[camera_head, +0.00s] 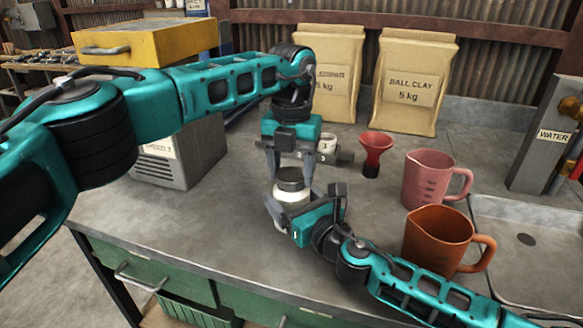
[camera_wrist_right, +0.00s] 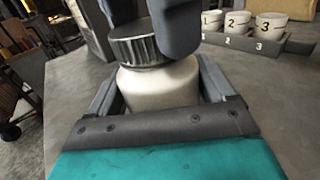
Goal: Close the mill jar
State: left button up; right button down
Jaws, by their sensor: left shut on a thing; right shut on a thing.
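The mill jar (camera_head: 290,193) is a white jar with a dark grey ribbed lid (camera_head: 290,177). It stands upright on the grey bench near the middle. The lid sits on the jar's mouth, and it also shows in the right wrist view (camera_wrist_right: 136,47). My left gripper (camera_head: 290,174) points down from above with its fingers shut on the lid from both sides. My right gripper (camera_head: 278,203) comes from the lower right and is shut around the white jar body (camera_wrist_right: 160,84). Whether the lid is screwed tight cannot be seen.
A red funnel (camera_head: 375,150), a pink jug (camera_head: 430,178) and an orange jug (camera_head: 437,236) stand to the right. Two clay bags (camera_head: 412,85) stand at the back. Numbered white cups (camera_wrist_right: 236,22) sit in a rack behind. A sink (camera_head: 530,225) is at the far right.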

pick_arm(q)
jog(key=o, duration=1.2)
jog(key=shift+o, duration=0.2)
jog(key=shift+r, duration=0.1)
notch_tip(320, 180, up, 12)
pick_arm(e)
grip_release()
pick_arm(q)
jog(key=shift+r+p, duration=0.2)
jog(key=shift+p, duration=0.1)
pick_arm(e)
jog(key=v, duration=1.3)
